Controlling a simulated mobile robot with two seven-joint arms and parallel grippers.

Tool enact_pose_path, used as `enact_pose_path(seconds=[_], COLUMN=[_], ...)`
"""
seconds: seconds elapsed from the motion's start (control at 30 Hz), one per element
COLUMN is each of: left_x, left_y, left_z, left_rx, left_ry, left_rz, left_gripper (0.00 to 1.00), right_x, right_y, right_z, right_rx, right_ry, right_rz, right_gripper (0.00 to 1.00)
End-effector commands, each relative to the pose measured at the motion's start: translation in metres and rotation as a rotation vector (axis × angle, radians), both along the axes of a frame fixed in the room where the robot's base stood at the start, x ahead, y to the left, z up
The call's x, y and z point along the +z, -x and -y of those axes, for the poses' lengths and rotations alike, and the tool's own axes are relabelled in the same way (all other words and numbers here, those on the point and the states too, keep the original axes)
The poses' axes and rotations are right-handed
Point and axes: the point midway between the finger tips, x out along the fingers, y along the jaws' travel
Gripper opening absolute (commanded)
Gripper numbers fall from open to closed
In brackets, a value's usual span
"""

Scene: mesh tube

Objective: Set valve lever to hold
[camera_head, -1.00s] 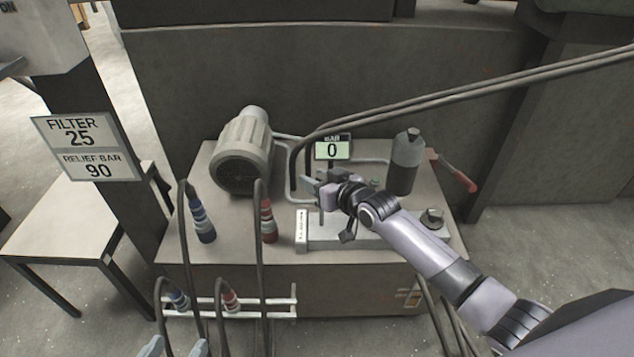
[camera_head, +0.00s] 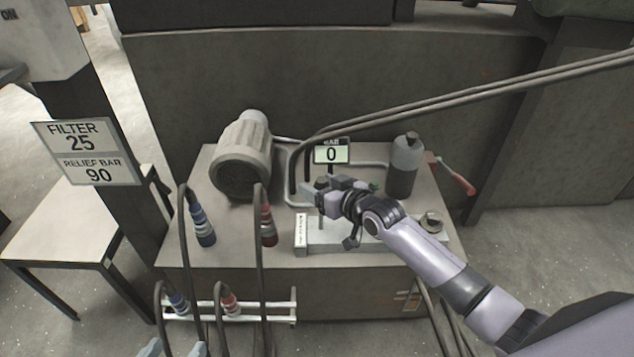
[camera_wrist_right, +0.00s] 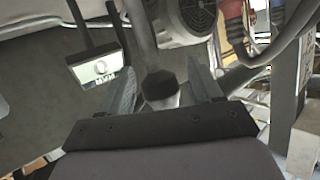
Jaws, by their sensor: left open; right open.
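The valve lever is an upright rod with a dark knob (camera_wrist_right: 160,87) on top. It rises from the long grey valve block (camera_head: 338,241), whose near left end carries a white label too small to read. My right gripper (camera_head: 322,186) is open at the top of the lever. In the right wrist view its two fingers (camera_wrist_right: 162,88) stand on either side of the knob; contact is not clear. The gauge display (camera_head: 331,154) behind reads 0. My left gripper (camera_head: 174,347) shows only its grey fingertips, apart, at the bottom edge.
A ribbed motor (camera_head: 241,160) stands left of the valve block. A dark bottle (camera_head: 404,166) and a red-handled lever (camera_head: 456,176) are at right. Blue (camera_head: 202,226) and red (camera_head: 268,226) hose couplings stand in front. A sign (camera_head: 88,153) reads filter 25, relief bar 90.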

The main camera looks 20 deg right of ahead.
Motion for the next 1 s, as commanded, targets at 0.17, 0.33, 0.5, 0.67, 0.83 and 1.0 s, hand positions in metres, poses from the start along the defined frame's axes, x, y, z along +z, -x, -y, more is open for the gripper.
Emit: enact_pose_path(seconds=[0.17, 0.33, 0.5, 0.67, 0.83, 1.0], left_x=[0.005, -0.007, -0.013, -0.014, -0.014, -0.011], left_y=[0.001, 0.007, 0.011, 0.011, 0.01, 0.008], left_z=[-0.006, -0.014, -0.019, -0.019, -0.019, -0.018], left_rx=[0.015, 0.031, 0.042, 0.041, 0.041, 0.041], left_ry=[-0.014, -0.024, -0.027, -0.026, -0.026, -0.023], left_rz=[-0.012, -0.05, -0.066, -0.068, -0.067, -0.06], left_gripper=[0.67, 0.67, 0.67, 0.67, 0.67, 0.67], right_x=[0.011, 0.016, 0.018, 0.018, 0.018, 0.018], right_y=[0.024, 0.042, 0.05, 0.051, 0.05, 0.051], right_z=[0.01, 0.016, 0.02, 0.021, 0.02, 0.02], right_rx=[0.0, 0.0, -0.001, -0.001, -0.001, -0.001], right_ry=[0.002, 0.003, 0.003, 0.003, 0.003, 0.003], right_rz=[-0.002, -0.001, 0.0, 0.0, 0.0, 0.0], right_gripper=[0.64, 0.64, 0.64, 0.64, 0.64, 0.64])
